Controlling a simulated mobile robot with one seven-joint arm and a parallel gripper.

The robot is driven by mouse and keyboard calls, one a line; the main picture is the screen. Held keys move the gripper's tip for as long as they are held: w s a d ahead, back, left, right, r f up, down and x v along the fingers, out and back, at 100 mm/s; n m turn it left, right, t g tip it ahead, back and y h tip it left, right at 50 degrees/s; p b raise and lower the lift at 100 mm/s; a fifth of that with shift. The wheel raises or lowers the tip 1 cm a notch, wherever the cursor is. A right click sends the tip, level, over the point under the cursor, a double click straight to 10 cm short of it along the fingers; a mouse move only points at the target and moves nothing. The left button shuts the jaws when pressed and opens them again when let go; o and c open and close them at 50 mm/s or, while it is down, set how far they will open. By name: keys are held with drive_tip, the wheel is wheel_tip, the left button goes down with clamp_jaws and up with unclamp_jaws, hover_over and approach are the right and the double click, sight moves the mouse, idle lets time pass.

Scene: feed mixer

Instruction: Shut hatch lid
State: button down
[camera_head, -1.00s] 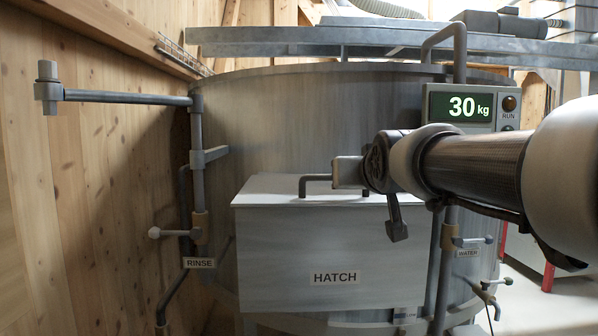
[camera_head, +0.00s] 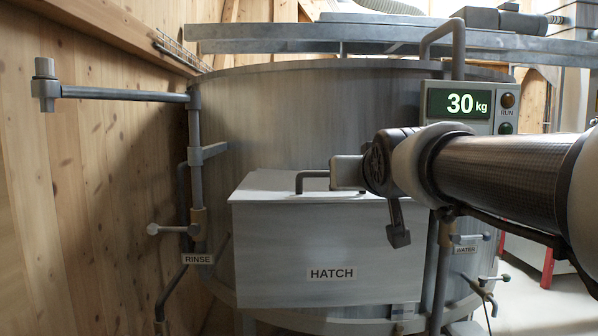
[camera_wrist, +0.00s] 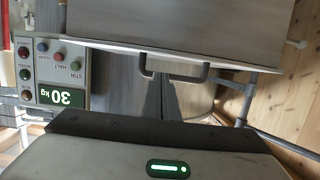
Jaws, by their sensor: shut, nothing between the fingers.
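The hatch lid (camera_head: 265,184) is a pale flat plate lying across the top of the grey hatch box (camera_head: 290,245); I see no gap under its front edge. Its dark bar handle (camera_head: 312,174) stands up from it, and the right part is partly hidden behind my gripper (camera_head: 345,172). In the upside-down wrist view, the handle (camera_wrist: 186,79) shows at the lid edge, with my gripper's dark fingers (camera_wrist: 159,82) together and empty, their tips overlapping it. I cannot tell whether they touch it.
The control panel (camera_head: 462,106) reading 30 kg stands right of the hatch. A rinse pipe (camera_head: 125,94) juts out at left beside the wooden wall (camera_head: 80,170). A water valve (camera_head: 467,239) sits at lower right. The floor at far right is partly clear.

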drive_tip(key=p+v, duration=0.2)
drive_tip(key=v, duration=1.2)
drive_tip(key=s+d+f+g+p, duration=0.1)
drive_tip(key=s+f+g, duration=0.45)
drive_tip(key=f, duration=0.75)
drive_tip(key=s+f+g+p, duration=0.1)
drive_tip(key=s+f+g, duration=0.45)
drive_tip(key=f, duration=0.75)
wheel_tip(320, 180, up, 22)
drive_tip(key=s+t+p, duration=0.1)
drive_tip(key=p, duration=2)
drive_tip(key=shift+s+t, duration=0.25)
drive_tip(key=shift+t, duration=0.05)
